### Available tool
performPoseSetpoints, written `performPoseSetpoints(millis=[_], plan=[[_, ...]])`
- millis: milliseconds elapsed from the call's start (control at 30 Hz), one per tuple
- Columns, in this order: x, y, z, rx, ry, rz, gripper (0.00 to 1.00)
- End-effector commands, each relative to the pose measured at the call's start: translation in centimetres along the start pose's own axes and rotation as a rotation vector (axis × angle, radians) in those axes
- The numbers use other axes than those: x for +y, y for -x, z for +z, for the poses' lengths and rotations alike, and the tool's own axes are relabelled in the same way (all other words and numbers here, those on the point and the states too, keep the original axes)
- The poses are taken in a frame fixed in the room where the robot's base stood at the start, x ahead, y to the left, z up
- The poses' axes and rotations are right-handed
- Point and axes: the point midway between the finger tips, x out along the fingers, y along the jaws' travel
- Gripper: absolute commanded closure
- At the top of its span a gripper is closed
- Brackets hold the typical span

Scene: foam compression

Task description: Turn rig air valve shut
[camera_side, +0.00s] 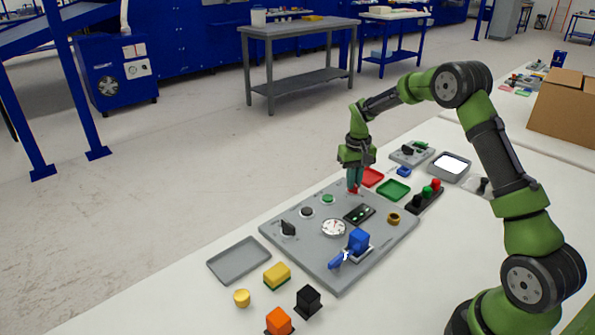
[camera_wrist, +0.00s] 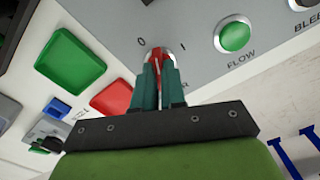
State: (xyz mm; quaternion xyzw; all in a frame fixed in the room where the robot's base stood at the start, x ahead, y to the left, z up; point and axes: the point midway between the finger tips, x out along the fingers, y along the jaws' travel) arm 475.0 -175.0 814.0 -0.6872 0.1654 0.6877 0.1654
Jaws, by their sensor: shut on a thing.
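The air valve is a red knob (camera_wrist: 157,56) on a round metal base, on the grey panel between the marks 0 and I. In the side view the red knob (camera_side: 353,190) shows at the panel's far corner. My gripper (camera_wrist: 159,98) is shut on the knob, with one teal finger on each side of it. In the wrist view the knob lies nearly in line with the fingers, and much of it is hidden between them. In the side view my gripper (camera_side: 354,182) points down onto the knob. I cannot tell exactly which mark the knob points to.
The grey panel (camera_side: 290,245) also carries a green FLOW button (camera_wrist: 235,34), a dial gauge (camera_side: 333,228), a black knob (camera_side: 288,228) and a blue clamp (camera_side: 357,241). A red tray (camera_side: 372,177) and a green tray (camera_side: 393,190) lie close beside my gripper.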

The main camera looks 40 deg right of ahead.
Motion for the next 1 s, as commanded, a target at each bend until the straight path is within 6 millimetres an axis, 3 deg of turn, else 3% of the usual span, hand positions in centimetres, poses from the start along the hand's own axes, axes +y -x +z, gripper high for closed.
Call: performPoseSetpoints(millis=[500, 1000], plan=[[-0.01, 0.16, -0.08, 0.003, 0.386, -0.001, 1.0], [-0.01, 0.17, -0.1, 0.004, 0.49, 0.0, 1.0]])
